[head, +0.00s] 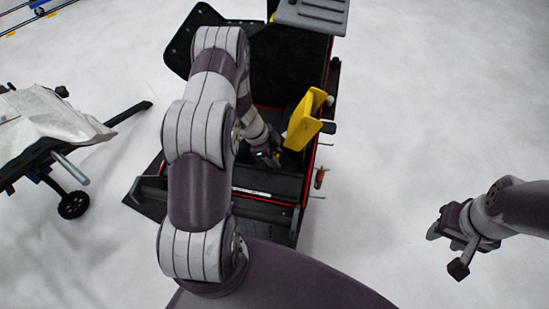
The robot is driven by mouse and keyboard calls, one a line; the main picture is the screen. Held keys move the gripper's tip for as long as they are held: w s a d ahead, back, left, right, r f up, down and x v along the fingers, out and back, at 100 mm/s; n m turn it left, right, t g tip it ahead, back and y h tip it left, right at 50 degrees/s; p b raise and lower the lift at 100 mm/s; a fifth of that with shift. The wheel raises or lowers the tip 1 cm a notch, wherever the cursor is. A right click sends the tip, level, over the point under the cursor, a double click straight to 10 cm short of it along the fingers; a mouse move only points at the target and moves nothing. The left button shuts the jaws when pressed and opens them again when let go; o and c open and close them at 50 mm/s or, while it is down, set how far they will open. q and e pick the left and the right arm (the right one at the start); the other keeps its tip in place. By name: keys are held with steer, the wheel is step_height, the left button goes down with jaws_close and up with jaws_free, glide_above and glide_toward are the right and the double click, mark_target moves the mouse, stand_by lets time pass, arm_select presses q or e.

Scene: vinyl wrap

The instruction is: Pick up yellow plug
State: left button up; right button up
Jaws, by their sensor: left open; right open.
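A yellow block-like piece (305,120) stands tilted at the right side of the black machine; I cannot tell whether it is the plug or part of the machine. No other clear yellow plug shows. My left gripper (272,160) is open, low inside the machine's front, to the left of and below the yellow piece in the picture. Its fingertips are small and dark against the machine, and what lies between them is unclear. My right gripper (447,243) is open and empty above the white floor at the right, well apart from the machine.
The black machine (290,72) with red edges fills the centre, its front ledge (262,207) near me. A small orange-brown part (320,178) sticks out at its right side. A wheeled cart with a pale cover (45,125) stands at left. The floor (430,100) at right is clear.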

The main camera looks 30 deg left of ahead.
arm_select(q)
steer(key=shift+s, duration=0.1)
jaws_close()
steer(key=shift+r, duration=0.15)
